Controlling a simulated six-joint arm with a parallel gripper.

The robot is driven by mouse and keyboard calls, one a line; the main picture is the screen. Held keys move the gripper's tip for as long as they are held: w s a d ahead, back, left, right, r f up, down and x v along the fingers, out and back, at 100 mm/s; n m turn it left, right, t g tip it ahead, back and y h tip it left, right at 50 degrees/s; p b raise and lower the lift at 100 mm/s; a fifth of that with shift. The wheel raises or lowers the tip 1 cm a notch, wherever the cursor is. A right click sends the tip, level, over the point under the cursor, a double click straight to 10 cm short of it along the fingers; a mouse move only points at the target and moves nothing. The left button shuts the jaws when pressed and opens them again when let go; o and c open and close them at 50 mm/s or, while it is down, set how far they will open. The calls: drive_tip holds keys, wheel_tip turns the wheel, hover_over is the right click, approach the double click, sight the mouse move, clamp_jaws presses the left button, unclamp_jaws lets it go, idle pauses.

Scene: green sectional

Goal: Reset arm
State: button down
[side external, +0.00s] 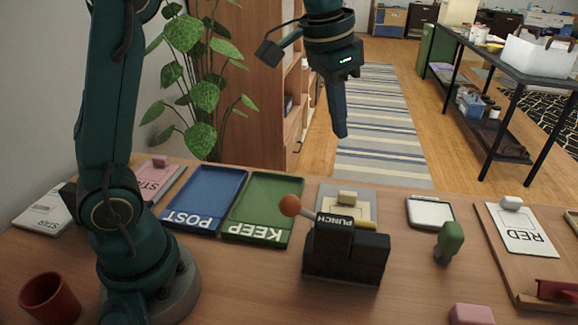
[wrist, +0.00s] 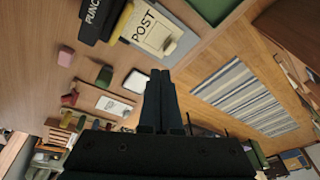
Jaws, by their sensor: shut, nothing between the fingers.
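My gripper (side external: 341,133) hangs in the air above and behind the desk's far edge, pointing down, with its fingers together and nothing held. In the wrist view the shut fingers (wrist: 160,78) fill the middle. My arm rises from its base at the left of the desk. The gripper is apart from every object on the desk.
A black punch (side external: 345,250) with an orange-knobbed lever stands mid-desk. Blue POST (side external: 190,224) and green KEEP (side external: 257,236) trays lie left of it. A green stamp (side external: 449,242), RED card (side external: 522,232) and pink block (side external: 471,314) are right. A red cup (side external: 48,298) stands front left.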

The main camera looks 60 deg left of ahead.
drive_tip(key=s+r+n+t, duration=0.1)
drive_tip(key=s+r+t, duration=0.1)
drive_tip(key=s, duration=0.9)
drive_tip(key=s+f+n, duration=0.1)
drive_tip(key=s+f, duration=0.4)
drive_tip(key=f, duration=0.2)
drive_tip(key=shift+s+n+t, duration=0.3)
drive_tip(key=shift+n+t, duration=0.1)
drive_tip(key=shift+d, duration=0.1)
drive_tip(key=c, duration=1.5)
unclamp_jaws()
drive_tip(key=shift+c, duration=0.2)
drive_tip(key=o, duration=0.9)
drive_tip(key=shift+c, duration=0.2)
